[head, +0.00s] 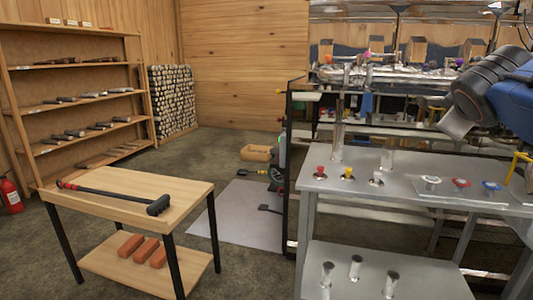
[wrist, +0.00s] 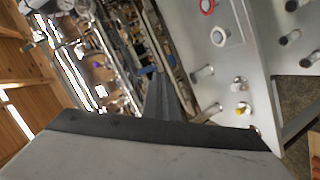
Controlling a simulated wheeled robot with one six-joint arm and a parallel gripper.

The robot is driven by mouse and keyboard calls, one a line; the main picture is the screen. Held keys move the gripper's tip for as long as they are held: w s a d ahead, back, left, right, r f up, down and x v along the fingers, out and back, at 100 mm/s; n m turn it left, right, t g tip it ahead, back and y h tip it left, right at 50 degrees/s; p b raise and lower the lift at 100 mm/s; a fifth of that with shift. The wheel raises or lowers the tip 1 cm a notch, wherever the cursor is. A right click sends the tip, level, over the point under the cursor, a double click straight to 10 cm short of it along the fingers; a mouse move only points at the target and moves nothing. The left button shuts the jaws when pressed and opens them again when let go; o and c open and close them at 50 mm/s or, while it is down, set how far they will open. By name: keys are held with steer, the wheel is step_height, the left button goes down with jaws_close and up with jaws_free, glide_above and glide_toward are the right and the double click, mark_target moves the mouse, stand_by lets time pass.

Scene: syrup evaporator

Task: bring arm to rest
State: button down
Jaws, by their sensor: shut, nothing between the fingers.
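My arm reaches in from the upper right edge of the head view, with blue and dark grey links above the grey metal table (head: 330,188). Its fingertips cannot be made out there. In the wrist view, my gripper (wrist: 160,90) shows as narrow dark grey fingers beyond the broad grey housing. The fingers are together with nothing between them. They appear clear of the table, which is tilted at the right of that view.
The metal table holds a red knob (head: 320,171), a yellow knob (head: 347,172) and other fittings. Behind stands the evaporator (head: 390,75). At left, a wooden table (head: 190,186) bears a long-handled hammer (head: 115,197). Shelves (head: 75,66) and a fire extinguisher (head: 11,194) stand farther left. Floor between is mostly open.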

steer(key=s+a+f+m+g+y, duration=0.2)
steer(key=s+a+f, duration=0.3)
steer(key=f, duration=0.6)
steer(key=s+a+f+m+g+y, duration=0.2)
steer(key=s+a+f, duration=0.3)
steer(key=s+f, duration=0.3)
steer(key=s+a+f+m+g+y, duration=0.2)
steer(key=s+f, duration=0.5)
steer(key=f, duration=0.9)
steer(key=a+g+y, duration=0.1)
steer(key=a, duration=0.1)
steer(key=shift+s+a+f, duration=0.15)
steer(key=shift+s+a, duration=0.15)
steer(key=shift+a, duration=0.1)
steer(key=c, duration=2.5)
jaws_free()
